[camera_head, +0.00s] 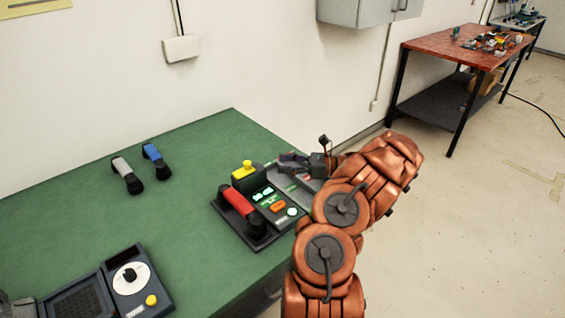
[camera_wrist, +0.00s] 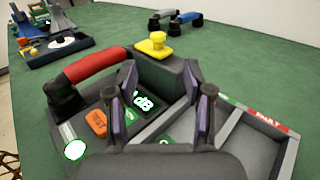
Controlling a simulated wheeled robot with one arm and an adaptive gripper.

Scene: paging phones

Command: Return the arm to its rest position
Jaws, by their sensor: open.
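My copper-coloured arm (camera_head: 345,215) reaches over the right end of the green table. My gripper (camera_head: 295,162) is above a dark paging phone unit (camera_head: 262,240). In the wrist view my gripper (camera_wrist: 170,82) is open, with nothing between its fingers. The unit carries a red handset (camera_head: 238,204), which also lies across its left side in the wrist view (camera_wrist: 95,66). It also has a yellow button (camera_head: 243,170), an orange button (camera_head: 277,207) and a lit green display (camera_head: 264,195). A grey tray (camera_wrist: 245,140) adjoins it, looking empty in the wrist view.
A grey handset (camera_head: 127,175) and a blue handset (camera_head: 156,160) lie on the green table (camera_head: 60,215). Another device with a dial (camera_head: 130,280) is at the front left. A red table (camera_head: 440,42) stands behind, and a wall cabinet (camera_head: 355,10) hangs above.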

